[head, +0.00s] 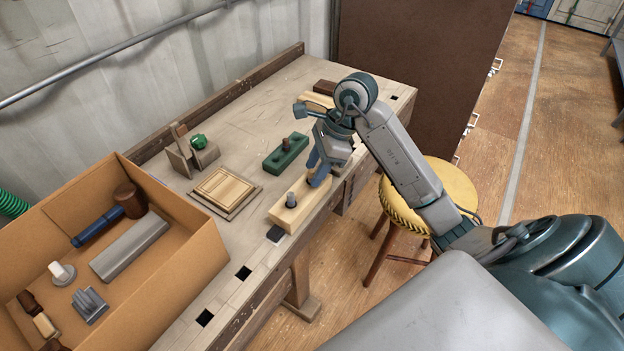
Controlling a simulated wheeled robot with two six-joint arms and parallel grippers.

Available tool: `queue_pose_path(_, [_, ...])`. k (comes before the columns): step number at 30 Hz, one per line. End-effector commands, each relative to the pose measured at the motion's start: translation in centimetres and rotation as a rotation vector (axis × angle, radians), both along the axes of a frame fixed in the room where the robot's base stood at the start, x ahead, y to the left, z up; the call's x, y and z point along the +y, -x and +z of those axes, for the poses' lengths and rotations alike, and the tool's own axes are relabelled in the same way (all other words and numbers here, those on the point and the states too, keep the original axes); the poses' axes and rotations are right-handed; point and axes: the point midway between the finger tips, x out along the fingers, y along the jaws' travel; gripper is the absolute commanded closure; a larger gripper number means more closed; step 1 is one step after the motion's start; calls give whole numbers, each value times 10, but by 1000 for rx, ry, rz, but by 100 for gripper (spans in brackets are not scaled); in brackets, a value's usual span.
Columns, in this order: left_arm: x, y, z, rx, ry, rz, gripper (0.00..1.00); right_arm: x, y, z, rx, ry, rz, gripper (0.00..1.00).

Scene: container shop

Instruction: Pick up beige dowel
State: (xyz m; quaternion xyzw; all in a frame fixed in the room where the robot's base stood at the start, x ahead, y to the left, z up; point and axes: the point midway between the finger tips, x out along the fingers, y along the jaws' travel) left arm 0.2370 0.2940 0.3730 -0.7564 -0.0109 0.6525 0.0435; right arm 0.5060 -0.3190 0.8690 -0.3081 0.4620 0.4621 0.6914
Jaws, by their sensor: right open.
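My right gripper (318,168) points down over the right end of a pale wooden block (273,214) near the bench's front edge. Its blue-grey fingers are open. I cannot make out a beige dowel; the gripper and arm hide the area between and behind the fingers. A grey peg (291,200) stands upright in the left part of the pale block, apart from the fingers. A green block (272,164) with a brown peg (286,144) lies behind it. My left gripper is not in view.
A cardboard box (196,229) with a mallet and metal parts stands at the left. A wooden tray (225,191), a clamp-like holder (190,152) and another pale block (319,99) are on the workbench (257,109). A yellow stool (452,179) stands beside the bench.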

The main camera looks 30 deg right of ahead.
Motion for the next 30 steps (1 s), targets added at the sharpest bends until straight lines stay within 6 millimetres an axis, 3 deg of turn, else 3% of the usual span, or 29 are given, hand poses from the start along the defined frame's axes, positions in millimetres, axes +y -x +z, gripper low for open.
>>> queue_pose_path(10, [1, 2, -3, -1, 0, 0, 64, 3, -1, -8, 0, 0, 0, 60])
queue_pose_path(16, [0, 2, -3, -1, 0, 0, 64, 3, -1, -7, 0, 0, 0, 99])
queue_pose_path(30, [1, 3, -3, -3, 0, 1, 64, 3, -2, -1, -2, 1, 0, 100])
